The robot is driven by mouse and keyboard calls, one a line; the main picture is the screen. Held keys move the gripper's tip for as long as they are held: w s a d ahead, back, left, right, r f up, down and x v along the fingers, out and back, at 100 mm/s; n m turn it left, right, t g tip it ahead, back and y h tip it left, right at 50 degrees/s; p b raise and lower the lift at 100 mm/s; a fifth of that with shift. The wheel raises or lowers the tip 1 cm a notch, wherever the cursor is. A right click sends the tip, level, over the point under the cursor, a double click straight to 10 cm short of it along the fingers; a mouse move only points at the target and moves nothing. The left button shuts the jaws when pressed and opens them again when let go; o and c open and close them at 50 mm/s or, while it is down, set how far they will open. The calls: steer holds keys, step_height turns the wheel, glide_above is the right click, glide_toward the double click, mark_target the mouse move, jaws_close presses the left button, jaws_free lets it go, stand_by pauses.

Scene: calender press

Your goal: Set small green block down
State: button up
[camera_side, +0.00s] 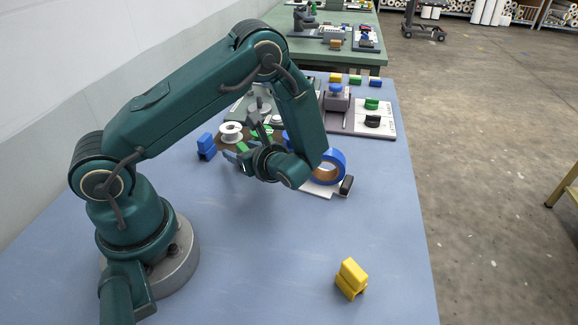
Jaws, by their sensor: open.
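My gripper (234,153) is low over the middle of the blue table, pointing left, with its jaws open. A small green block (242,146) shows right at the fingers, partly covered by them. I cannot tell whether it touches a finger or rests on the table. Another green block (355,80) stands at the table's far edge between a yellow block (336,77) and a blue block (375,82). A green piece (371,103) also lies on the white panel at the far right.
A blue block (206,146) and a white spool (231,132) stand close to the gripper. A blue tape roll (335,166) and a dark block (346,185) sit to its right. A grey press (337,98) stands behind. Near the front is a yellow block (351,279); the table around it is clear.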

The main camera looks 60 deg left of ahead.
steer(key=v, duration=1)
steer(key=s+d+r+n+t+h, duration=0.2)
steer(key=s+d+r+n+h, duration=0.2)
steer(key=n, duration=0.5)
steer(key=s+d+r+n+t+h, duration=0.3)
steer(key=s+d+r+n+h, duration=0.1)
steer(key=n+h, duration=0.4)
step_height(320, 180, up, 3)
steer(key=shift+d+f+n+t+h, duration=0.1)
steer(key=shift+d+n+t+h, duration=0.3)
steer(key=shift+h, duration=0.3)
